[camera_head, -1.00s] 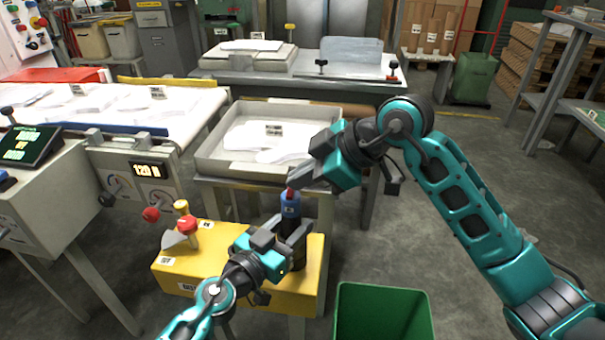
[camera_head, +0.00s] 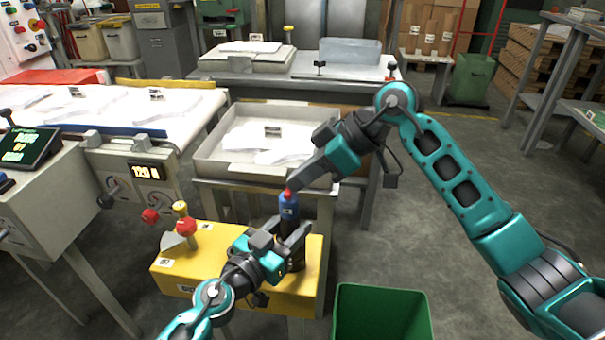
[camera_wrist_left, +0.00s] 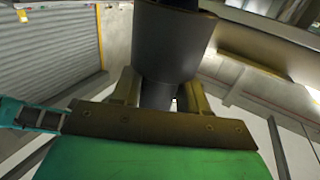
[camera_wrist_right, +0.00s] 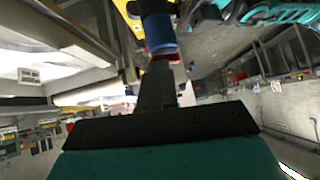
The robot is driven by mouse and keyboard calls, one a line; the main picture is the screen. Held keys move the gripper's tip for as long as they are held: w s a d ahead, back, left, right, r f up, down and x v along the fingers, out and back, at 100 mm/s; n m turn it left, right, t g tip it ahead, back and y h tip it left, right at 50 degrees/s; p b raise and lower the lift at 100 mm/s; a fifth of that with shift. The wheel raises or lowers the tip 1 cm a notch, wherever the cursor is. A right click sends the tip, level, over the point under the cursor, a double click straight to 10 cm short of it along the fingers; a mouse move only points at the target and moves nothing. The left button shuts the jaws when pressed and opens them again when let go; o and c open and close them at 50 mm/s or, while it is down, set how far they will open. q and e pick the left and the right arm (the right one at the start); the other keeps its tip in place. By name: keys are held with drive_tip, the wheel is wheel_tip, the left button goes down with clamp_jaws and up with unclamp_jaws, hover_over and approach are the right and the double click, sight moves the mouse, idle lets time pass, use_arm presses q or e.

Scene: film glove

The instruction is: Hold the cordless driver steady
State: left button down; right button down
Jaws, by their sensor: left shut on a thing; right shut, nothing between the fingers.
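The cordless driver stands about upright at the yellow block (camera_head: 190,268), with a dark lower body, a blue upper part (camera_head: 288,206) and a red tip. My left gripper (camera_head: 296,238) is shut on its dark body, which also fills the space between the fingers in the left wrist view (camera_wrist_left: 168,50). My right gripper (camera_head: 292,186) is shut and empty, its fingertips right by the red tip at the top. The right wrist view shows the red tip and blue part (camera_wrist_right: 159,38) just beyond the fingers; I cannot tell whether they touch.
A grey tray (camera_head: 215,168) with white film pieces stands right behind the driver. A red-knobbed lever (camera_head: 186,226) is on the yellow block to the left. A green bin (camera_head: 382,292) stands at the front right. Open floor lies to the right.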

drive_tip(key=shift+s+a+f, duration=0.15)
drive_tip(key=shift+s+f, duration=0.1)
drive_tip(key=shift+s, duration=0.25)
drive_tip(key=shift+s+a+f, duration=0.15)
drive_tip(key=shift+s+f, duration=0.05)
drive_tip(key=shift+s, duration=0.3)
drive_tip(key=w+a+r+v, duration=0.1)
drive_tip(key=a+r+v, duration=0.1)
drive_tip(key=v, duration=1.1)
drive_tip(key=shift+w+r, duration=0.35)
drive_tip(key=shift+s+d, duration=0.1)
drive_tip(key=s+t, duration=0.1)
drive_tip(key=s+a+n+t, duration=0.1)
drive_tip(key=s, duration=0.1)
drive_tip(key=s+t+h, duration=0.1)
drive_tip(key=shift+s+a+r+n, duration=0.3)
drive_tip(key=shift+r+n, duration=0.05)
drive_tip(key=shift+n, duration=0.05)
